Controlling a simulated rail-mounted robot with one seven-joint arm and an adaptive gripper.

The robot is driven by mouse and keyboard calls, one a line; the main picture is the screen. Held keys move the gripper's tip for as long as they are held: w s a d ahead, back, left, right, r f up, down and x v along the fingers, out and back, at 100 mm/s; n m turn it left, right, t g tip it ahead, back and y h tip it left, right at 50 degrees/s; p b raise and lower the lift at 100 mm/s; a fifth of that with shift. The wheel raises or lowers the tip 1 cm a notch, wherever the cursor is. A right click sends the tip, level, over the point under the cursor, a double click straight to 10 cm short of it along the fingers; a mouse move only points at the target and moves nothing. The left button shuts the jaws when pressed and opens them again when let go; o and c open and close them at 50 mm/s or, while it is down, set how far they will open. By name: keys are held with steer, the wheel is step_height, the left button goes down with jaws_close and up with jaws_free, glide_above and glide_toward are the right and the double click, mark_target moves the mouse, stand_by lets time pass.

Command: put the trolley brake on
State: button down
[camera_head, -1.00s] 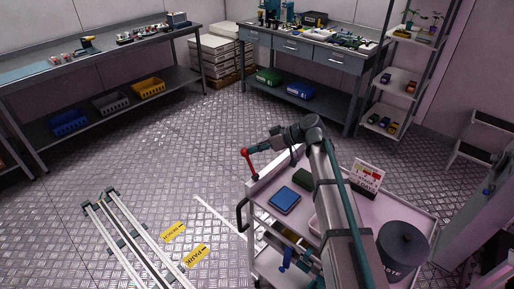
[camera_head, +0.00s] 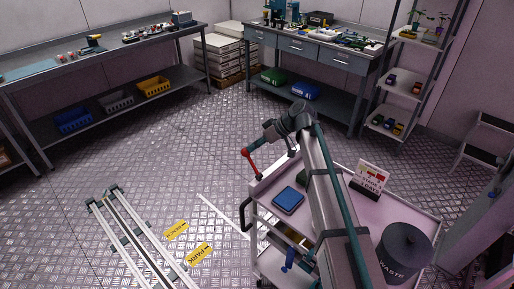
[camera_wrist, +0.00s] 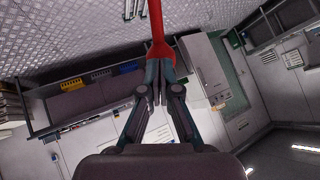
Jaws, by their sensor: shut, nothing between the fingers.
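The trolley (camera_head: 345,186) is a pale cart at the lower right. A red lever (camera_head: 252,165) with a round knob stands tilted at its far left corner. My gripper (camera_head: 255,148) is at the lever's knob end. In the wrist view the red lever (camera_wrist: 157,28) runs up from just past my closed fingertips (camera_wrist: 159,65). The fingers are shut with nothing between them. They look very close to the lever; I cannot tell if they touch it. My arm hides part of the trolley top.
A blue box (camera_head: 288,200), a sign (camera_head: 370,177) and a dark waste bin (camera_head: 404,252) stand on the trolley. Yellow PARK markings (camera_head: 199,254) and a rail frame (camera_head: 135,240) are on the floor at left. Benches (camera_head: 100,50) line the back. The middle floor is clear.

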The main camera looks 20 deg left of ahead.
steer(key=shift+h, duration=0.6)
steer(key=shift+w+a+f+b, duration=0.35)
steer(key=shift+a+f+b, duration=0.4)
steer(key=shift+a+b, duration=0.05)
steer(key=shift+w+a+f+b, duration=0.4)
steer(key=shift+a+f+b, duration=0.35)
steer(key=shift+a, duration=0.05)
steer(key=shift+w+a+f+b, duration=0.35)
steer(key=shift+a+f+b, duration=0.4)
steer(key=shift+a+b, duration=0.05)
